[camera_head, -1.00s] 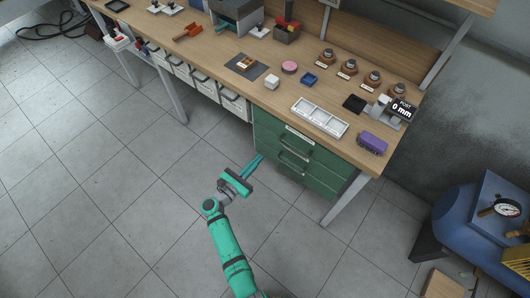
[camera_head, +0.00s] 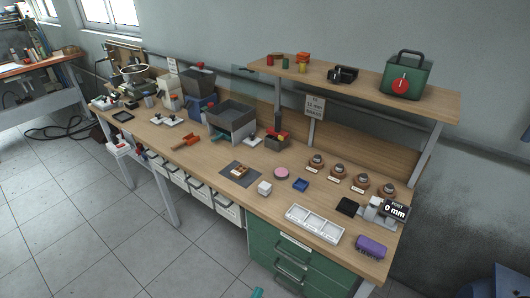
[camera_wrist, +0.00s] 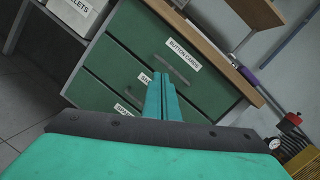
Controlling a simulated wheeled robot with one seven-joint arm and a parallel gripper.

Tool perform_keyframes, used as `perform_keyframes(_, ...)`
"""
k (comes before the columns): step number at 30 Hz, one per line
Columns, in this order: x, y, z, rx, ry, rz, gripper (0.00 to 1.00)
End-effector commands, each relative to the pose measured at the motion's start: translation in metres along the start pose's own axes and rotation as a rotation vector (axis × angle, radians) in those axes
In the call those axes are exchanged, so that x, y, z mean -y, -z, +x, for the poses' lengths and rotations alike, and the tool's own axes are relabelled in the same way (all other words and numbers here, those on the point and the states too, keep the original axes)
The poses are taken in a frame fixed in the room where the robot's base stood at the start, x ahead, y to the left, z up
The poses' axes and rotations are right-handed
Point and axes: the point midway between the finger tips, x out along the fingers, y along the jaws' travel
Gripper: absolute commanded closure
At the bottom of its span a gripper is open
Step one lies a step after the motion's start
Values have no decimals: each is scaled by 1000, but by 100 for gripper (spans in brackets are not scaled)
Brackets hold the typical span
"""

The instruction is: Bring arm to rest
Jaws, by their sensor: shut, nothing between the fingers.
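My gripper (camera_wrist: 162,82) shows in the wrist view, its two teal fingers together and empty. Behind them is a green drawer cabinet (camera_wrist: 130,50) with labelled drawers, one reading "BUTTON CARDS"; all its visible drawers look closed. I cannot tell the exact gap between the fingertips and the drawer fronts. In the head view only a small teal tip (camera_head: 257,293) of my arm shows at the bottom edge, below the green cabinet (camera_head: 262,240). The rest of the arm is out of that view.
The wooden workbench (camera_head: 195,165) carries a white divided tray (camera_head: 315,223), a purple object (camera_head: 371,246), a post gauge (camera_head: 375,210) and several small parts. A shelf (camera_head: 350,90) stands above its back. Open tiled floor (camera_head: 90,220) lies in front.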

Motion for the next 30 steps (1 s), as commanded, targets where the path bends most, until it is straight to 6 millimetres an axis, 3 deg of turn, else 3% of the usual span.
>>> perform_keyframes(3,30,-3,-26,66,-37,-219,100)
perform_keyframes(12,96,-24,-90,240,-105,-825,100)
perform_keyframes(30,206,-69,-200,597,-248,-2140,100)
